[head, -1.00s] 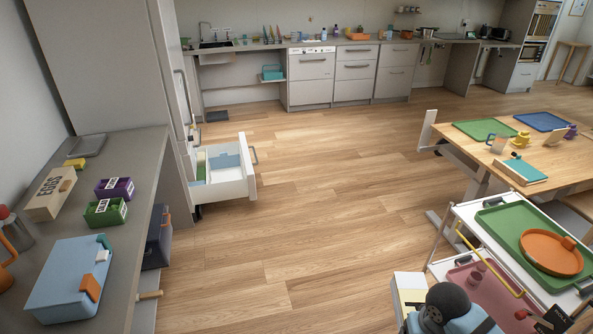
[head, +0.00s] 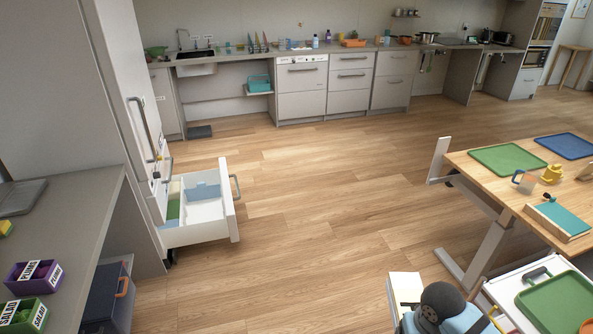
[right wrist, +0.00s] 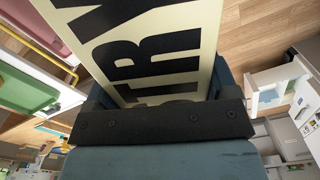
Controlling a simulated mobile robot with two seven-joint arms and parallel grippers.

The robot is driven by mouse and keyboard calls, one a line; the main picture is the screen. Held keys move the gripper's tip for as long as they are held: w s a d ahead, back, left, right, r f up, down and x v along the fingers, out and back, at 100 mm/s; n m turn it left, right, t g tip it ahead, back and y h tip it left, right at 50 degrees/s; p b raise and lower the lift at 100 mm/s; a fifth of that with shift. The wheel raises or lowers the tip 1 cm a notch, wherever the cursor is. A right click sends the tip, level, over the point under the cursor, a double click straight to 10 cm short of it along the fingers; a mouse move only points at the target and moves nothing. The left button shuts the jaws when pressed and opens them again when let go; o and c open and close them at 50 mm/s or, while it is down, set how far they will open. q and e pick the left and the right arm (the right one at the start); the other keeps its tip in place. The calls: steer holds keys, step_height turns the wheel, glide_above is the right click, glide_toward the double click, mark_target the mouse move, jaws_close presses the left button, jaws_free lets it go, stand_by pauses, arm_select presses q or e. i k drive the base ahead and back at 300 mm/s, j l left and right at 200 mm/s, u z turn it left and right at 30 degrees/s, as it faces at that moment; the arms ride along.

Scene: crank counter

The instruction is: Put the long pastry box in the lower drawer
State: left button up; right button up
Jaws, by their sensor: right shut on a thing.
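The long pastry box (head: 404,287) is cream with big black letters. It stands out at the bottom of the head view, over the floor, and fills the top of the right wrist view (right wrist: 140,45). My right gripper (right wrist: 160,92) is shut on the box; in the head view my own wrist hides its fingers. The lower drawer (head: 231,208) is pulled open from the tall grey cabinet at left, well away from the box. It holds a blue piece and a green piece, with bare white room between. My left gripper is not in view.
A grey counter (head: 82,215) with purple (head: 32,275) and green (head: 22,316) salad tubs runs along the left. A wooden table (head: 500,180) and a cart with a green tray (head: 557,300) stand at right. The middle floor is clear.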

mark_target(206, 219)
steer(key=i, duration=2.7)
steer(key=i+l, duration=0.1)
steer(key=i, duration=2.55)
steer(key=i+u, duration=0.1)
steer(key=u, duration=0.3)
steer(key=i+u, duration=0.1)
steer(key=u, duration=0.35)
steer(key=i+u, duration=0.1)
steer(key=u, duration=3.15)
steer(key=i+u, duration=0.15)
steer(key=i, duration=0.3)
